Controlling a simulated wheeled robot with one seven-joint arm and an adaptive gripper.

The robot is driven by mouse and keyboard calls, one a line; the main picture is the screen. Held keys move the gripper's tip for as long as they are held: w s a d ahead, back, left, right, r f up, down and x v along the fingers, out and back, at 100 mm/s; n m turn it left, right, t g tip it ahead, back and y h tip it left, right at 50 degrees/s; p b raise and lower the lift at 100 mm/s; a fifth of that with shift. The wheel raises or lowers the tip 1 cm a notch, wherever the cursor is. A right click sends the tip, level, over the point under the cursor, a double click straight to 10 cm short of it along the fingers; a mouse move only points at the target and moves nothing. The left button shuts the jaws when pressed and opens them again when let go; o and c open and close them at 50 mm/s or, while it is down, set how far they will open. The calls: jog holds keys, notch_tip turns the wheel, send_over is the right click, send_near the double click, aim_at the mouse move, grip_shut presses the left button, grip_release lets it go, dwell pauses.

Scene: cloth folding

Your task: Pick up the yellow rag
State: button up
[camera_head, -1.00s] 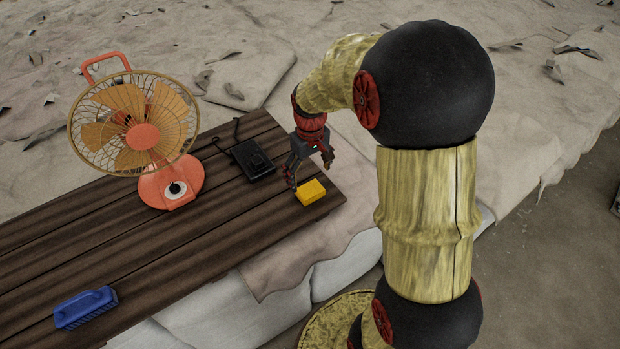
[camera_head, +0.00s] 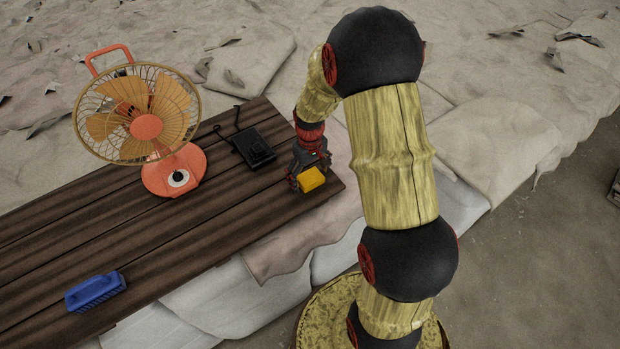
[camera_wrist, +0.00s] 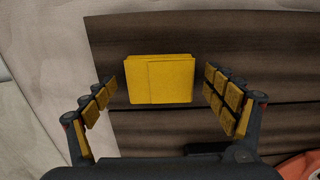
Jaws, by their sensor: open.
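The yellow rag (camera_head: 312,179) is a small folded block near the right end of the dark wooden table (camera_head: 200,235). My gripper (camera_head: 309,172) is low over the table, right at the rag. In the wrist view the rag (camera_wrist: 160,80) lies between the two padded fingers of my open gripper (camera_wrist: 164,95). Small gaps show on both sides of it, so the fingers look apart from it. The rag's underside is hidden.
An orange fan (camera_head: 145,125) stands on the left part of the table. A black device (camera_head: 254,146) with a cord lies left of my gripper. The table's middle planks are clear.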

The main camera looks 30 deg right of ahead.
jog(key=shift+c, duration=0.3)
jog(key=c, duration=1.1)
jog(key=shift+r, duration=0.1)
jog(key=shift+w+r, duration=0.1)
jog(key=shift+r, duration=0.35)
jog(key=s+r+b, duration=0.1)
jog(key=s+r, duration=0.3)
jog(key=s+r+b, duration=0.1)
jog(key=s+r, duration=0.3)
jog(key=s, duration=0.1)
jog(key=s+r, duration=0.4)
jog(key=s, duration=0.1)
jog(key=shift+s+d+b, duration=0.1)
jog(key=shift+d+b, duration=0.2)
jog(key=shift+b, duration=0.1)
